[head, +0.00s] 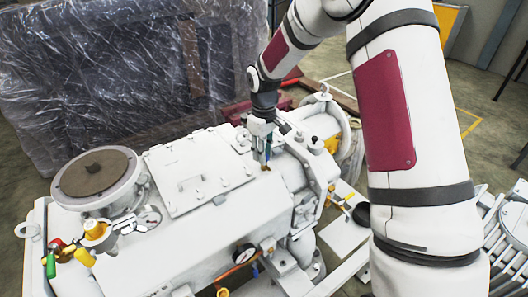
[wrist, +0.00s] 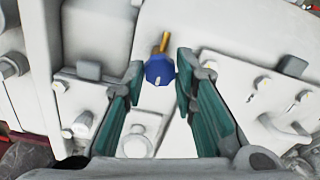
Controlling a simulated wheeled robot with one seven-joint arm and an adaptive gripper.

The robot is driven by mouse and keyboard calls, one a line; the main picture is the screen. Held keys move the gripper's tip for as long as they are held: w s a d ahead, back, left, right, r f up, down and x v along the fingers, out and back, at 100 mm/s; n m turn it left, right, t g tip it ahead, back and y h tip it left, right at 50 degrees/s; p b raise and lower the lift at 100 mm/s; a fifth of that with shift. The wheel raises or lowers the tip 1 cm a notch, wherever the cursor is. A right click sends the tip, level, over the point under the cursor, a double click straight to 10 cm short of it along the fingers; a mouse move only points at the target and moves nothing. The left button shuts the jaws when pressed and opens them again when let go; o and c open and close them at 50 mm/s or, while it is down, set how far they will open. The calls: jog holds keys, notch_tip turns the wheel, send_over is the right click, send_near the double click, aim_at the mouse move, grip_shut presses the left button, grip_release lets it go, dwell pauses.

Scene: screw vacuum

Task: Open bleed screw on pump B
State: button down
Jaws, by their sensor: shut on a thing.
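My gripper (head: 262,152) points down onto the top of the white pump (head: 205,235), near the right end of its hatch plate. In the wrist view, my gripper (wrist: 158,76) has its two green-padded fingers on either side of a small blue faceted knob (wrist: 158,69), which I take to be the bleed screw's head. It is shut on this knob. A thin brass-coloured stem (wrist: 164,42) sticks out beyond the knob. In the head view the fingers hide the knob; a small brass-coloured bit (head: 266,168) shows at their tips. I see no label naming the pump.
A bolted hatch plate (head: 200,170) and a round flanged port (head: 97,177) lie left of my gripper. Coloured valve handles (head: 84,257) and gauges stick up from the pump. A plastic-wrapped block (head: 120,75) stands behind. Bolts and raised brackets crowd close around my fingers.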

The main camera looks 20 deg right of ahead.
jog(key=c, duration=1.3)
grip_release()
jog(key=shift+r, duration=0.15)
notch_tip(320, 180, up, 12)
